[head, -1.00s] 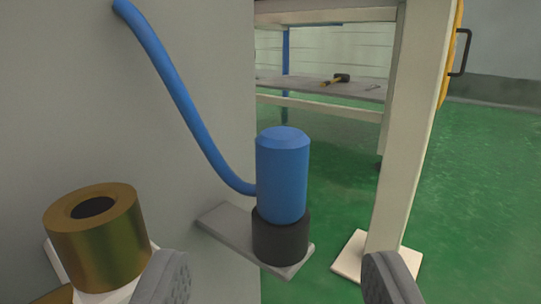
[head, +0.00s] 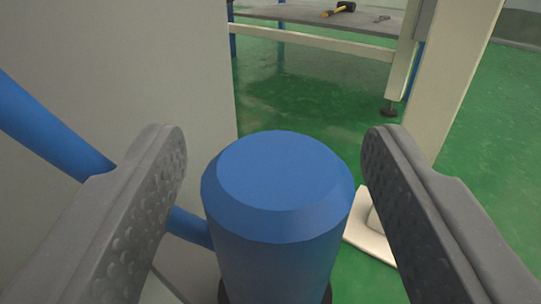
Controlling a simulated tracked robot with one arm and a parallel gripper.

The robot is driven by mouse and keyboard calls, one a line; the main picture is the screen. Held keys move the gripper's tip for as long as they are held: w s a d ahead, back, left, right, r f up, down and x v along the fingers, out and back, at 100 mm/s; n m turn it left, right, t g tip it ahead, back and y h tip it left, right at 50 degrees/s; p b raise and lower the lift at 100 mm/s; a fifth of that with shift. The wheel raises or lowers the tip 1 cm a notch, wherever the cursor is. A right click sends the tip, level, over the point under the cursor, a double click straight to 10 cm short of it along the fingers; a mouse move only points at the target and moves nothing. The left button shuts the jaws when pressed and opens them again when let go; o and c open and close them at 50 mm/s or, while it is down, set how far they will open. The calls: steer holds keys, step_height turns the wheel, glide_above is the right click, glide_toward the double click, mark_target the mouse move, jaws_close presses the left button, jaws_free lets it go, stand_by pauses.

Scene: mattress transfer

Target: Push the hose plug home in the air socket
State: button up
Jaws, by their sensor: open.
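The hose plug (head: 278,190) is a blue cylinder with a bevelled top, standing upright low in the middle of the head view. A blue hose (head: 50,130) runs from the left, behind my left finger, to the plug's side. A dark ring (head: 222,292) shows at the plug's foot; the rest of it is hidden or cut off by the frame. The brass socket is out of view. My gripper (head: 274,150) is open, one finger on each side of the plug, with a visible gap on both sides.
A grey wall (head: 120,60) fills the left. A pale post (head: 465,70) with a foot plate (head: 370,235) stands to the right. Behind, a bench shelf (head: 300,14) holds a hammer (head: 340,9). Green floor (head: 300,90) is open beyond the plug.

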steer(key=c, duration=1.1)
steer(key=shift+r, duration=0.1)
